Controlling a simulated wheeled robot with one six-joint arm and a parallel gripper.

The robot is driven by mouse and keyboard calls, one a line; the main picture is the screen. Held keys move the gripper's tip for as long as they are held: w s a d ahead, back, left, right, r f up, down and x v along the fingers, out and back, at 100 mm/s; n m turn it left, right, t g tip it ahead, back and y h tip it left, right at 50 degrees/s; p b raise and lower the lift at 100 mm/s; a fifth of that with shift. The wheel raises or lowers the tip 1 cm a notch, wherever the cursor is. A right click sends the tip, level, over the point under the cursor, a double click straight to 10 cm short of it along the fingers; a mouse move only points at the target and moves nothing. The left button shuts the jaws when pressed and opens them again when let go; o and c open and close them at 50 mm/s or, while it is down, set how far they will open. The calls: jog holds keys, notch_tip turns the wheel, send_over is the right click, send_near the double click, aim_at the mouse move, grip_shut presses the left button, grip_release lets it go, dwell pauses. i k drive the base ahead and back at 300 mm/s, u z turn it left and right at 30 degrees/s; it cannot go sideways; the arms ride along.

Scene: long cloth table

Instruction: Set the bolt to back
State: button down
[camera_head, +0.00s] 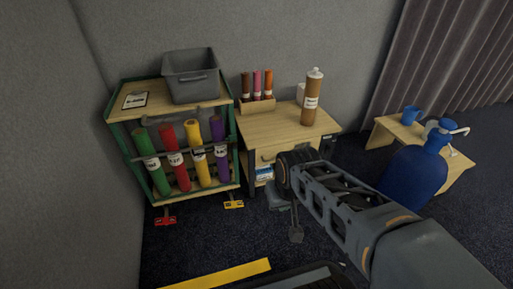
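Several cloth-like rolls stand tilted side by side in the green-framed cart at the left: a green roll (152,162), a red roll (176,160), a yellow roll (197,152) and a purple roll (219,149). I cannot tell which one is the bolt. My gripper (285,203) hangs at the end of my arm, in front of the small wooden table and right of the cart, apart from the rolls. Its fingers are too small and dark to read. I see nothing clearly held in it.
The cart's wooden top (150,92) bears a grey bin (190,76) and a card. The wooden table (285,128) holds a rack of small tubes (257,102) and a brown bottle (312,97). A blue jug (415,168) is at the right.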

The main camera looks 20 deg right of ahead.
aim_at(233, 143)
jog(key=z, duration=0.85)
jog(key=i, duration=0.75)
jog(key=u, duration=2.85)
